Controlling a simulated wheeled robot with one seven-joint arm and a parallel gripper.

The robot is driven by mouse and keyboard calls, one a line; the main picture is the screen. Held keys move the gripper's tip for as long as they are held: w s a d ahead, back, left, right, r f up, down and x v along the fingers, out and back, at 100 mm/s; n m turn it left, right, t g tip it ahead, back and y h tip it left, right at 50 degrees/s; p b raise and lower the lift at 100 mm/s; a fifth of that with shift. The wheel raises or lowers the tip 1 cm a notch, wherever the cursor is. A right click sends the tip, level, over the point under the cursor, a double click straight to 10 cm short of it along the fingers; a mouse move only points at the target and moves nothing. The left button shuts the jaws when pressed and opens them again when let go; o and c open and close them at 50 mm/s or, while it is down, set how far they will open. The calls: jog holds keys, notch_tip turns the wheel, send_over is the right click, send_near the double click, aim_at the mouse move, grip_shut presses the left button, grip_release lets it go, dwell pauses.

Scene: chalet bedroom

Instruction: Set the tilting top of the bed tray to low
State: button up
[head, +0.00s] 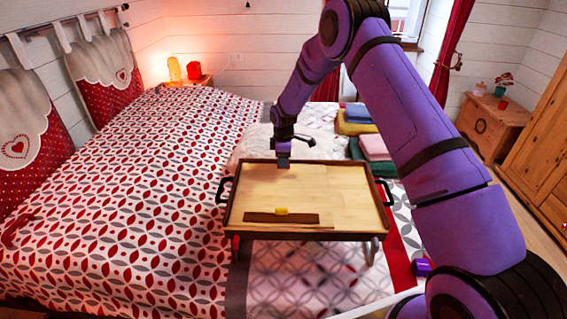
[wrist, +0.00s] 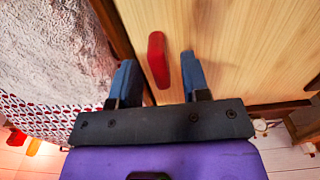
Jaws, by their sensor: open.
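The bed tray (head: 381,208) stands on short legs on the bed, with a dark rim and black side handles. Its pale wooden tilting top (head: 262,192) carries a dark brown ledge (head: 257,217) and a small yellow piece (head: 281,211) near the front. The top's exact tilt is hard to tell. My gripper (head: 284,163) is over the tray's far edge. In the wrist view its two blue fingers are open, and a red tab (wrist: 157,60) on the pale wood shows between them, not gripped. In the head view my gripper hides this tab.
Folded cloths (head: 355,122) in several colours lie behind the tray to the right. A pale fluffy pillow or throw (head: 250,142) lies behind it. My arm crosses the right side.

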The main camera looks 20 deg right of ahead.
jog(key=shift+f, duration=0.8)
jog(key=shift+c, duration=0.2)
grip_shut()
jog(key=shift+r, duration=0.15)
jog(key=shift+r, duration=0.4)
jog(key=s+a+r+t+h, duration=0.1)
jog(key=s+r+t, duration=0.2)
jog(key=r, duration=0.7)
jog(key=shift+s+t, duration=0.3)
jog(key=shift+s, duration=0.15)
jog(key=shift+a, duration=0.15)
